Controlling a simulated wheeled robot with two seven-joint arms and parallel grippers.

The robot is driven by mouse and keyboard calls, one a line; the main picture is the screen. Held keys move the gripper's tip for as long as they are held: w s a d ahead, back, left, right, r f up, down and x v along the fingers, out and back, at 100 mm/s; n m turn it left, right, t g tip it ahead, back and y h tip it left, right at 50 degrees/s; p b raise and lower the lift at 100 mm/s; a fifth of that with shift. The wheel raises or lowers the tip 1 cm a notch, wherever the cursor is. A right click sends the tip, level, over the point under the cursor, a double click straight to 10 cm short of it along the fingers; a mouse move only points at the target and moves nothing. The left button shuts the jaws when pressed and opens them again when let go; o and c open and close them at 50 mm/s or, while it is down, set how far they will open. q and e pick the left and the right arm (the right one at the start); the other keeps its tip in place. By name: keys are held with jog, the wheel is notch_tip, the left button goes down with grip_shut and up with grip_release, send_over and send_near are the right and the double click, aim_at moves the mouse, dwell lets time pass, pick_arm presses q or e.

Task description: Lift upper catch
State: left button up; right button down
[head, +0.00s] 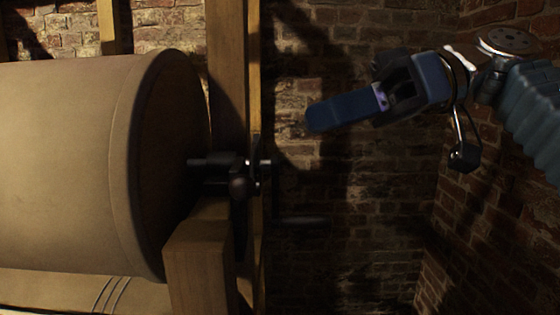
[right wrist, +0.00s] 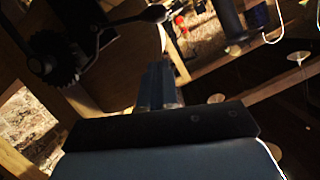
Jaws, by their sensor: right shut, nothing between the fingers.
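My right gripper (head: 318,116) is shut and empty, held in the air to the right of a dark metal fitting (head: 240,178) on the wooden post, apart from it. In the right wrist view the closed blue fingers (right wrist: 158,78) point up the picture. Beyond them at the upper left is a dark toothed wheel (right wrist: 56,62). Close to it is a dark metal lever (right wrist: 128,20) with a rounded end. I cannot tell whether this lever is the upper catch. The fingers look apart from it. My left gripper is not in view.
A large pale drum (head: 70,155) fills the left, beside a wooden post (head: 228,70) and a wooden block (head: 200,265). A dark crank handle (head: 300,221) sticks out right, below my gripper. Brick walls (head: 390,215) stand behind. The air around the gripper looks free.

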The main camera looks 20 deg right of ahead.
aim_at(247, 184)
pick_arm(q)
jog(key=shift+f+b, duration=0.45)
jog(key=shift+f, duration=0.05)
pick_arm(e)
jog(key=a+f, duration=0.4)
jog(key=a, duration=0.1)
jog(key=shift+a+f, duration=0.2)
jog(key=shift+a, duration=0.2)
pick_arm(q)
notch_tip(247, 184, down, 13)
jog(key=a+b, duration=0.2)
jog(key=b, duration=1.1)
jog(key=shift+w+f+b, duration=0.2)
jog(key=shift+b, duration=0.15)
pick_arm(e)
notch_tip(247, 184, down, 7)
jog(key=s+n+t+h, duration=0.1)
jog(key=s+n+t, duration=0.1)
jog(key=n, duration=0.4)
jog(key=shift+a+t, duration=0.25)
jog(key=shift+t, duration=0.35)
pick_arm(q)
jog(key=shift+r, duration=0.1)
pick_arm(e)
jog(key=shift+r, duration=0.15)
